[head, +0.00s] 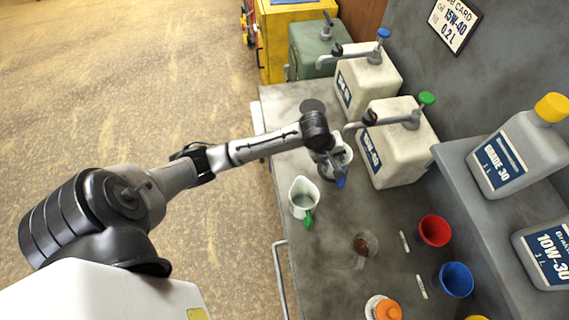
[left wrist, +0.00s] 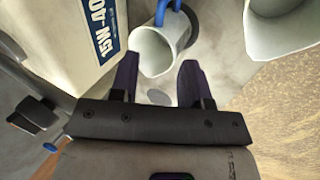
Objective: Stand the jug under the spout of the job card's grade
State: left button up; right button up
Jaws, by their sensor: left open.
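The job card (head: 455,22) on the wall reads 15W-40, 0.2 L. The green-topped pump canister (head: 399,150) carries a label ending in W-40; in the left wrist view its label (left wrist: 103,27) reads 15W-40. The white jug with a blue handle (head: 341,182) stands beside this canister, close to its spout (head: 350,128); the arm partly hides it. My left gripper (left wrist: 160,78) is open at this jug (left wrist: 152,52), one finger toward each side of its near rim. I cannot tell whether they touch. A white jug with a green handle (head: 302,190) stands to the left. My right gripper is out of view.
A blue-topped pump canister (head: 368,78) stands behind, with a dark disc (head: 311,105) on the bench near its spout. A green can (head: 312,50) is farther back. Red (head: 434,231) and blue (head: 456,280) funnels and an orange-capped bottle (head: 386,311) are at front right.

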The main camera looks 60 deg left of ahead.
pick_arm(q)
jog(key=s+d+f+m, duration=0.1)
jog(key=s+d+m, duration=0.1)
jog(key=s, duration=0.2)
jog(key=s+d+f+m, duration=0.2)
jog(key=s+d+m, duration=0.1)
jog(key=s, duration=0.2)
jog(key=s+d+f+m, duration=0.2)
jog(key=s+d, duration=0.1)
jog(key=s, duration=0.1)
jog(key=shift+s+m, duration=0.25)
jog(key=shift+m, duration=0.05)
jog(key=s+r+m+g+y, duration=0.1)
jog(key=s+m, duration=0.6)
jog(key=s, duration=0.9)
jog(key=shift+d+r+m+y, duration=0.3)
jog(key=shift+d+r, duration=0.15)
jog(key=shift+r, duration=0.1)
jog(key=shift+o, duration=0.3)
jog(key=shift+w, duration=0.1)
